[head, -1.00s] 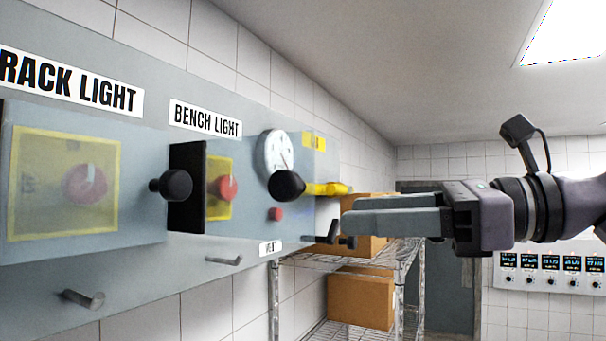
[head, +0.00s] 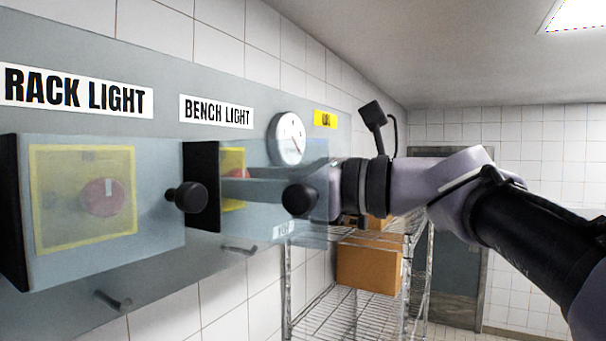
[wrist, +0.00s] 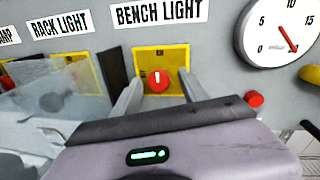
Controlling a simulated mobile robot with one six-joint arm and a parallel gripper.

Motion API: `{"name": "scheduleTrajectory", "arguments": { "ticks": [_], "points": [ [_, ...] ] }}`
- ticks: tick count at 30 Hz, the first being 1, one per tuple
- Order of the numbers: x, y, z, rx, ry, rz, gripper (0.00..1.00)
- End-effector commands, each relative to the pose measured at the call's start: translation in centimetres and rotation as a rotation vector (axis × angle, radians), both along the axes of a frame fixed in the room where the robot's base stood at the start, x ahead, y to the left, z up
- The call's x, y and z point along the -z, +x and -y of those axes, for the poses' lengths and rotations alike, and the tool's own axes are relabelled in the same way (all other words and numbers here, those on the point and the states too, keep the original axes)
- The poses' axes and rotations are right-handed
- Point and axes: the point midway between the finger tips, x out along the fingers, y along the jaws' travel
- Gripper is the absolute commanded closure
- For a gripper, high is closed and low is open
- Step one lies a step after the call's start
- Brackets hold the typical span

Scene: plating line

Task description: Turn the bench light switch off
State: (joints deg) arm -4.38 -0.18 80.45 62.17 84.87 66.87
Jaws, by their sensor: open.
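The bench light switch (wrist: 158,80) is a red round knob with a short white mark pointing up, on a yellow plate under the BENCH LIGHT label (wrist: 160,12). In the wrist view my gripper (wrist: 158,92) is open, with one finger left and one right of the knob; I cannot tell if they touch it. In the head view my gripper (head: 232,188) reaches in from the right and partly hides the bench light switch (head: 237,173). The bench light box looks glassy in front, with a black ball knob (head: 300,200).
The rack light box (head: 160,240) stands close on the left, with a see-through front and a black ball knob (head: 187,197). A round gauge (wrist: 278,28) and a red button (wrist: 254,98) are to the right. Pegs (head: 240,250) stick out below. A wire shelf (head: 330,310) holds cartons.

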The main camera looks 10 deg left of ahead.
Motion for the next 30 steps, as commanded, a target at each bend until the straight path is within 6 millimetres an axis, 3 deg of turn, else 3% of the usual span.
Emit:
{"name": "scheduleTrajectory", "arguments": {
  "ticks": [5, 13, 14, 23, 30],
  "points": [
    [0.03, 0.01, 0.01, 0.0, 0.0, 0.001, 0.49],
    [0.02, 0.0, 0.04, 0.0, -0.001, 0.001, 0.98],
    [0.03, 0.0, 0.04, 0.0, -0.001, 0.001, 1.0],
    [0.05, -0.01, 0.05, 0.0, -0.013, 0.031, 1.0],
    [0.06, -0.02, 0.05, 0.0, -0.066, 0.159, 1.0]
  ]
}}
